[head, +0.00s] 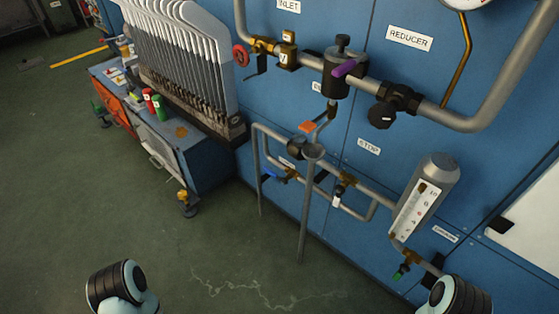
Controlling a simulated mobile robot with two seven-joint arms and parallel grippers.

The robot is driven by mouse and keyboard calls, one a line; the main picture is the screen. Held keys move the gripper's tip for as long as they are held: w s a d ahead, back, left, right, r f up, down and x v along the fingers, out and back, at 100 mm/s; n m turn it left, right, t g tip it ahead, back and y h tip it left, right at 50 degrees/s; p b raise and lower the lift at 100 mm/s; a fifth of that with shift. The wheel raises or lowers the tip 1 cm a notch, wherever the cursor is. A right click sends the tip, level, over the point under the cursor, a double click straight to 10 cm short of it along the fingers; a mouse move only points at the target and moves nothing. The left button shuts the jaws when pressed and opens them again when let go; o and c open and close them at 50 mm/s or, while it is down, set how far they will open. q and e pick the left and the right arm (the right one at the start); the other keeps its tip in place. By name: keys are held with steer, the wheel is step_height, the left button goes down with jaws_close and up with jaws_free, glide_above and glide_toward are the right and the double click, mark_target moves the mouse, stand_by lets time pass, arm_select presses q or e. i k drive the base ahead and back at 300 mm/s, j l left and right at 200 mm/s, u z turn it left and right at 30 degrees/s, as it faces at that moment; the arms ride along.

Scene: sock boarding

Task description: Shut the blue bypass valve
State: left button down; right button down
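A small valve with a blue lever (270,176) sits on the thin lower piping left of centre in the head view. The lever reaches left from a brass valve body (291,174). It is small in view, and I cannot tell whether it lies along or across its pipe. Neither of my grippers shows. Only rounded black and pale parts of my arms show at the bottom left and bottom right edges, well apart from the valve.
Nearby are an orange handle (307,126), a white lever (336,201), a purple lever (345,68), a red handwheel (241,55) and a gauge cylinder (425,197). Green floor (235,265) in front is clear.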

mark_target(283, 181)
steer(key=i+j+z, duration=0.2)
steer(key=z, duration=0.15)
steer(key=i+j+z, duration=0.35)
steer(key=i, duration=0.05)
